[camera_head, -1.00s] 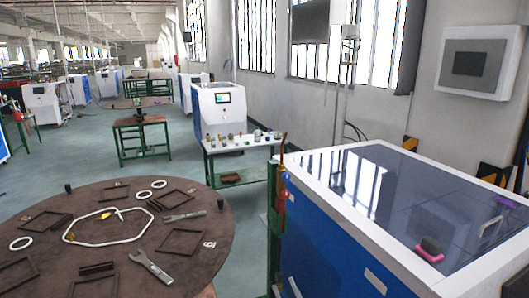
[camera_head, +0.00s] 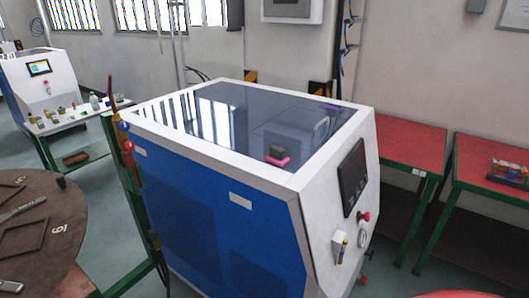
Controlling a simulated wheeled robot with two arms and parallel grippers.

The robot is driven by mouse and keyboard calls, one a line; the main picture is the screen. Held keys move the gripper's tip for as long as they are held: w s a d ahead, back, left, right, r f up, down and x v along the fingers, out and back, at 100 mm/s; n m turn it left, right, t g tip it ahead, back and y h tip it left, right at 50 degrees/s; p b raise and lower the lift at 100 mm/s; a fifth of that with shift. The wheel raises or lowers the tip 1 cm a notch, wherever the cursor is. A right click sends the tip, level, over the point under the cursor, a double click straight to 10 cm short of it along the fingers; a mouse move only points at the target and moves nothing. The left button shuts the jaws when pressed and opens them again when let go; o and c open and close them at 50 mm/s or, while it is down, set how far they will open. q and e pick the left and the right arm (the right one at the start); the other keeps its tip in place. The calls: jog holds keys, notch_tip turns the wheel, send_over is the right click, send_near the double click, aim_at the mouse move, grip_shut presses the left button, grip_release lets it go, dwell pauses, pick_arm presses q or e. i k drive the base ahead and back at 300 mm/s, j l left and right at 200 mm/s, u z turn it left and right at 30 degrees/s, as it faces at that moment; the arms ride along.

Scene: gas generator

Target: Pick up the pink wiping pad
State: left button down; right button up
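The pink wiping pad (camera_head: 277,160) lies on the dark, glossy top panel of the blue and white machine (camera_head: 215,200). It has a dark block on its upper side and sits near the panel's front right part, inside the white rim. Neither of my grippers is in view.
A round brown table (camera_head: 70,215) with tools is at the left. Red-topped tables (camera_head: 405,135) stand to the right. A green post (camera_head: 130,160) rises at the machine's left corner. The panel around the pad is mostly clear.

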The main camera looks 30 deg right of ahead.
aim_at(277, 155)
jog(key=z, duration=1)
